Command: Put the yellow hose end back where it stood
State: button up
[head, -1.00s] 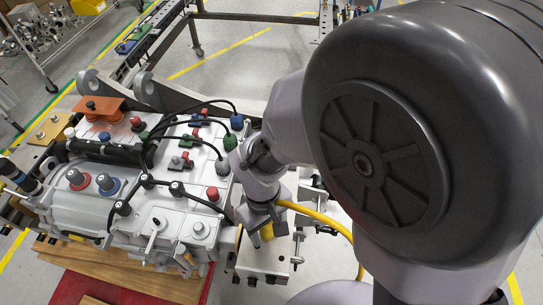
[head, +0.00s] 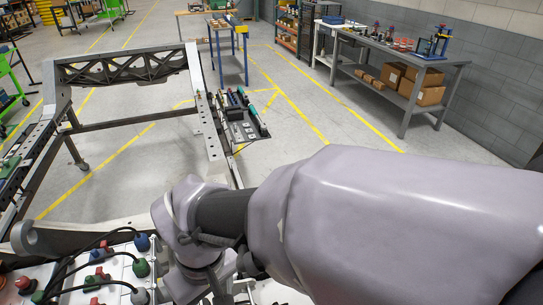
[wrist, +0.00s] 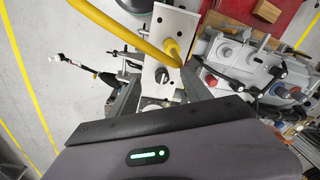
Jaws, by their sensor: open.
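The yellow hose (wrist: 118,30) runs in from the top left of the wrist view. Its yellow end (wrist: 172,47) is at a white block (wrist: 158,22); I cannot tell how deep it sits. A dark round feature (wrist: 162,76) shows lower on the same block. My gripper (wrist: 160,82) is open, with its dark body across the bottom of the wrist view and the hose end beyond it, apart from the jaws. In the head view my arm crosses the lower right and hides the block and the hose.
The grey chassis unit with cables and coloured connectors (head: 98,275) is at the head view's lower left; it also shows at the wrist view's right (wrist: 240,62). A metal frame (head: 130,120) stands behind. A workbench (head: 405,60) is at the back right.

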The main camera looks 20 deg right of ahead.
jog(key=s+d+r+m+t+y, duration=0.1)
jog(key=s+d+r+m+t, duration=0.2)
jog(key=d+r+m+t, duration=0.2)
jog(key=d+r+m, duration=0.3)
jog(key=d+r, duration=0.1)
jog(key=shift+s+d+m, duration=0.25)
jog(key=shift+s+m, duration=0.05)
jog(key=shift+m, duration=0.1)
notch_tip(320, 180, down, 4)
jog(key=b, duration=0.3)
jog(key=shift+r+b, duration=0.15)
jog(key=shift+b, duration=0.25)
